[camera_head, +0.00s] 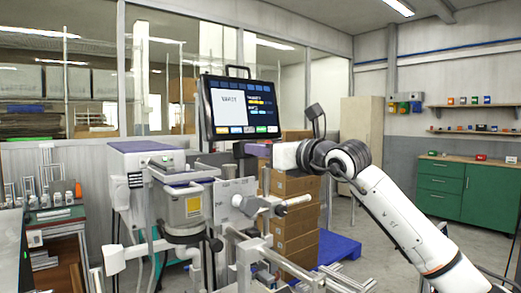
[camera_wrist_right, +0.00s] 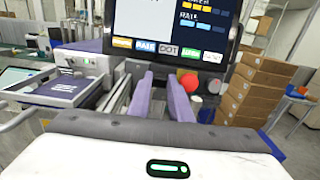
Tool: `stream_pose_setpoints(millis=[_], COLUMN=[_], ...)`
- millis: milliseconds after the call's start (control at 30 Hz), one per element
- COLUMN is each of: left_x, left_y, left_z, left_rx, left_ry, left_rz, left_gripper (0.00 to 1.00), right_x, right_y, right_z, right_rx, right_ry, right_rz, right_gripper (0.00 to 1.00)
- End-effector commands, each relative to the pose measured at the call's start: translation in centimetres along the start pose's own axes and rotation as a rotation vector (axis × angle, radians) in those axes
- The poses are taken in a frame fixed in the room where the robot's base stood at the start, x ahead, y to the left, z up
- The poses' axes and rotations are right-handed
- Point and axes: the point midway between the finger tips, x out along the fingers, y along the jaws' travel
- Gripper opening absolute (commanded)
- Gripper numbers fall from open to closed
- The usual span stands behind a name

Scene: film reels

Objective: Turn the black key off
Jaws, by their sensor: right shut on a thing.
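My right arm comes in from the right in the head view, and its gripper (camera_head: 258,150) is at a dark control box just below the screen. In the wrist view the two purple fingers (camera_wrist_right: 162,76) point forward, with their tips at the panel under the screen. The right gripper is shut on the black key, which is mostly hidden between the fingertips. I cannot make out the key's angle. My left gripper is not in view.
The lit screen (camera_head: 240,107) stands right above the gripper. A red button (camera_wrist_right: 188,82) is close beside the right-hand finger. The machine with its grey container (camera_head: 186,208) is to the left. Stacked cardboard boxes (camera_wrist_right: 245,90) stand behind at the right.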

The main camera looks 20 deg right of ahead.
Motion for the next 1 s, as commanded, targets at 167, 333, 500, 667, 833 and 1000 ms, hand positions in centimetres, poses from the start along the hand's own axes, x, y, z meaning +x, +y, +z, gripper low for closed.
stream_pose_setpoints(millis=[167,333,500,667,833,1000], left_x=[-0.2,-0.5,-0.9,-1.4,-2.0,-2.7], left_y=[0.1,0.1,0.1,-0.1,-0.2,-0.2], left_z=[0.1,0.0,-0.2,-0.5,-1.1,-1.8], left_rx=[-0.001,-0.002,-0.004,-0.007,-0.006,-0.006], left_ry=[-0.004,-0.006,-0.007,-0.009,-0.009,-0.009], left_rz=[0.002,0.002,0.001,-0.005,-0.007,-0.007], left_gripper=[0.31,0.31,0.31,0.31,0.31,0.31], right_x=[0.0,0.0,0.0,0.0,0.0,0.0], right_y=[-0.1,-0.2,-0.3,-0.4,-0.4,-0.6], right_z=[0.1,0.2,0.3,0.4,0.5,0.6], right_rx=[-0.044,-0.137,-0.277,-0.424,-0.581,-0.739], right_ry=[0.001,0.000,0.000,0.001,0.000,0.001], right_rz=[0.008,0.028,0.056,0.089,0.123,0.155], right_gripper=[0.00,0.00,0.00,0.00,0.00,0.00])
